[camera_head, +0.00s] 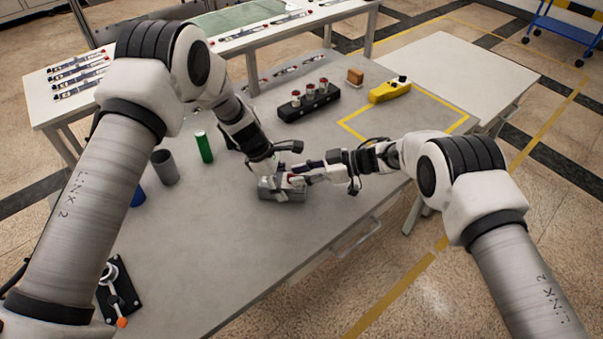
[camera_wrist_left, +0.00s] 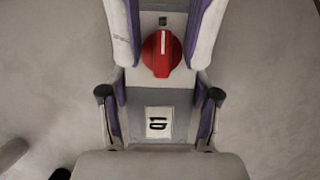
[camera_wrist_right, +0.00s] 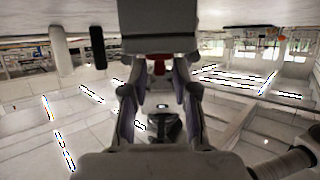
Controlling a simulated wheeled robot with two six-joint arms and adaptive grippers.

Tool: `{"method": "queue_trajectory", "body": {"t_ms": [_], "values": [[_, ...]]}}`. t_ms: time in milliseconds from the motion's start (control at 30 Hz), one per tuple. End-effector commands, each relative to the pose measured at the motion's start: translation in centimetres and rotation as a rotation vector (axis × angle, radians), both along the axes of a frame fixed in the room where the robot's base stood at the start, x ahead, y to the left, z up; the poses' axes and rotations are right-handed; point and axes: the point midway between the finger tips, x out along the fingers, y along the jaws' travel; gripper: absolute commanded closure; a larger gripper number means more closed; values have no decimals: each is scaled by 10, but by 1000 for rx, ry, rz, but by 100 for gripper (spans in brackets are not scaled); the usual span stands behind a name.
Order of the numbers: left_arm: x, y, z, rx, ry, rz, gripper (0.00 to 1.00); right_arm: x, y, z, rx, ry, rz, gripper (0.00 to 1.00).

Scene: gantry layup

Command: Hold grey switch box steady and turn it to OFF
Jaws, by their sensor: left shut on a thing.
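The grey switch box (camera_head: 284,195) lies on the table near its front edge. My left gripper (camera_head: 272,179) is shut on it, one finger along each side, as the left wrist view shows. The red knob (camera_wrist_left: 161,54) is in full view there, its ridge upright in the picture, between the finger ends. A white label with black marks (camera_wrist_left: 157,124) shows on the box. My right gripper (camera_head: 303,174) is open beside the box, on its right. In the right wrist view its fingers (camera_wrist_right: 158,78) point toward the knob and stand apart; contact cannot be told.
Behind are a black block with red-topped parts (camera_head: 309,101), a yellow box (camera_head: 390,90) and an orange-brown block (camera_head: 355,75). A green cylinder (camera_head: 204,147) and grey cup (camera_head: 164,167) stand left. A black lever plate (camera_head: 118,293) is front left. The table front is clear.

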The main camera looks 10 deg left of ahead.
Motion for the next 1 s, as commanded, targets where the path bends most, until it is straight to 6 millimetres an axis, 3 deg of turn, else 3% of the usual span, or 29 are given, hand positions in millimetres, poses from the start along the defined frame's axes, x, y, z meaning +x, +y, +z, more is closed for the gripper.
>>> {"method": "queue_trajectory", "body": {"t_ms": [767,800,1000], "values": [[0,-1,0,-1,1,-2,91,3,1,0,0,0,132,100],[0,-1,0,-1,0,-1,91,3,1,0,0,0,132,64],[0,0,0,-1,1,0,91,3,0,0,0,0,132,64]]}}
